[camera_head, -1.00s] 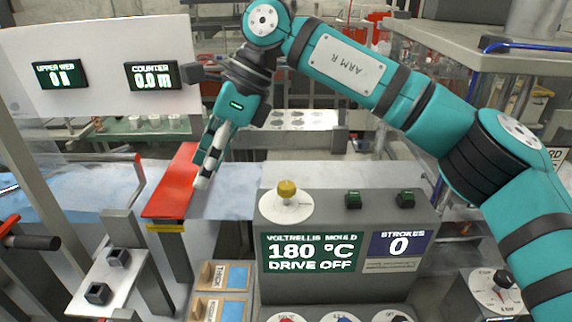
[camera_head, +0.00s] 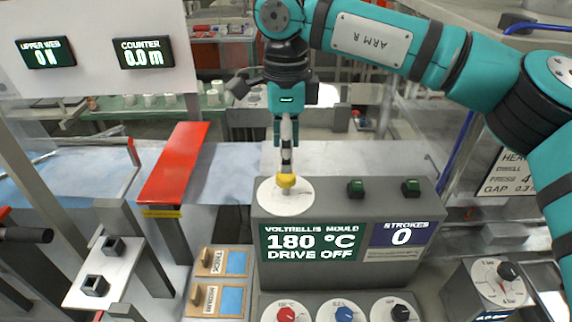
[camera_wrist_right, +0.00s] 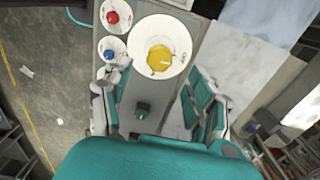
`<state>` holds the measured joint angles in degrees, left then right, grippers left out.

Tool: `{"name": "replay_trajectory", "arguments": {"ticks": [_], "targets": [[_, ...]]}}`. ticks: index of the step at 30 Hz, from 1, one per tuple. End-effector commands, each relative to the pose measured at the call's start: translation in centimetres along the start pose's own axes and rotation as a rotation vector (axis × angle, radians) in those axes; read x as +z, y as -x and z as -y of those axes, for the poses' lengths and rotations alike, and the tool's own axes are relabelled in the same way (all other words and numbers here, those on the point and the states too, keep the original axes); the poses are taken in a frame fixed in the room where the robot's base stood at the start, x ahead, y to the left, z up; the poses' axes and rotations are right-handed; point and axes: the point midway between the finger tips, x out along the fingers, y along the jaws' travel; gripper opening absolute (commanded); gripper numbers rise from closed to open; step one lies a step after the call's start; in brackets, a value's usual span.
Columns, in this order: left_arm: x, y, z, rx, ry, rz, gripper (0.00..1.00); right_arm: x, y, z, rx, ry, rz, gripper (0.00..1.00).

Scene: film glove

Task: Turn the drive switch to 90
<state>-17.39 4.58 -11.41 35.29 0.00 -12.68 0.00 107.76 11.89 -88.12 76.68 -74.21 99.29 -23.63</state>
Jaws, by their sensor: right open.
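A yellow knob (camera_head: 286,182) stands on a round white dial (camera_head: 272,198) on top of the grey console, whose display (camera_head: 311,243) reads 180 °C and DRIVE OFF. In the right wrist view the yellow knob (camera_wrist_right: 160,58) lies ahead of the fingers, roughly centred between them. My right gripper (camera_head: 286,165) points down just above or behind the knob. Its fingers are spread, empty, in the right wrist view (camera_wrist_right: 162,92). I cannot tell whether the fingertips reach the knob's height. My left gripper is not in view.
Two green buttons (camera_head: 356,188) sit right of the dial. Red (camera_head: 285,314), blue (camera_head: 344,315) and black knobs (camera_head: 400,312) are on the lower panel. A red bar (camera_head: 174,163) stands left of the console. A separate dial box (camera_head: 497,283) stands at right.

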Motion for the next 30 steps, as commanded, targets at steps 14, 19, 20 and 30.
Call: {"name": "replay_trajectory", "arguments": {"ticks": [14,19,20,30], "targets": [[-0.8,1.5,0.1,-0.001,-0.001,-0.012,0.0,0.0,-5.3,0.0,0.0,-0.001,0.001,0.59],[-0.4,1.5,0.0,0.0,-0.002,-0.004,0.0,0.0,-5.4,0.0,0.0,-0.001,0.001,0.59],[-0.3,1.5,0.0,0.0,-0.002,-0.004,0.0,0.0,-5.4,0.0,0.0,-0.001,0.001,0.59],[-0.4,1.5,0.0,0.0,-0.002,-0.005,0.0,0.0,-5.3,0.0,-0.001,-0.001,0.002,0.18]]}}
